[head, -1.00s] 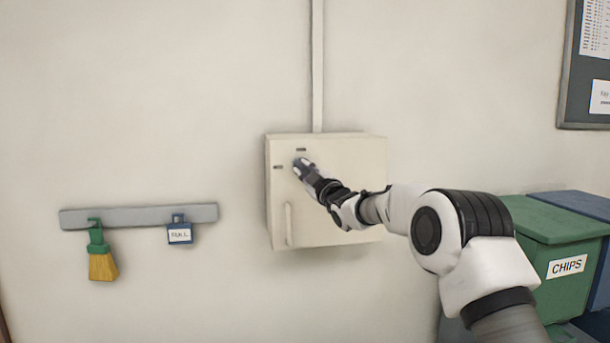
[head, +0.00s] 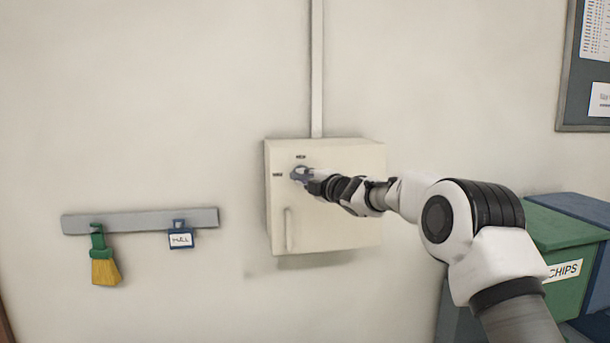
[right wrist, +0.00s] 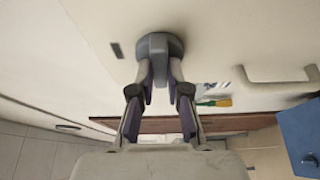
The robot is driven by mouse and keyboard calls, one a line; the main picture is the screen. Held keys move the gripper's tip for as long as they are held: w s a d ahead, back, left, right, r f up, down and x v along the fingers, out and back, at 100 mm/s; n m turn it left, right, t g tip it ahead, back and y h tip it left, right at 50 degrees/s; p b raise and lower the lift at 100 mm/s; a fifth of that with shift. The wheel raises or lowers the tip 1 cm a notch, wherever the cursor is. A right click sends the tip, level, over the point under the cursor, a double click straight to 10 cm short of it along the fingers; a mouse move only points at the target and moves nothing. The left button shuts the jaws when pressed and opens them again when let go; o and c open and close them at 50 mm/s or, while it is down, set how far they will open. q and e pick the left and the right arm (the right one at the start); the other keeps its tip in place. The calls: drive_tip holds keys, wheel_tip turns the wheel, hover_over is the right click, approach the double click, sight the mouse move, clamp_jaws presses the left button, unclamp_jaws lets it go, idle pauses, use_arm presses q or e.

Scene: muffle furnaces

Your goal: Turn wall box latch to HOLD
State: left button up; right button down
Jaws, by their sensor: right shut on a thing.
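The cream wall box (head: 345,222) is fixed to the wall, with a vertical bar handle (head: 289,229) low on its front. Its latch is a blue-grey knob (head: 298,174) at the upper left of the front, partly hidden by my right gripper (head: 308,177). One small dark label is above the knob and one to its left; the print is too small to read surely. In the right wrist view, my right gripper (right wrist: 160,75) is shut on the blue-grey latch knob (right wrist: 158,44). My left gripper is not in view.
A green bin (head: 562,245) marked CHIPS stands at right, beside a blue one. A conduit (head: 317,70) runs up from the box.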

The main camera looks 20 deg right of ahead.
drive_tip(key=shift+f, duration=0.1)
idle(0.4)
drive_tip(key=c, duration=1.1)
unclamp_jaws()
drive_tip(key=shift+c, duration=0.2)
drive_tip(key=shift+a, duration=0.1)
drive_tip(key=s+d, duration=0.2)
drive_tip(key=s, duration=0.9)
drive_tip(key=shift+s+d, duration=0.15)
drive_tip(key=shift+s, duration=0.25)
drive_tip(key=shift+w, duration=0.15)
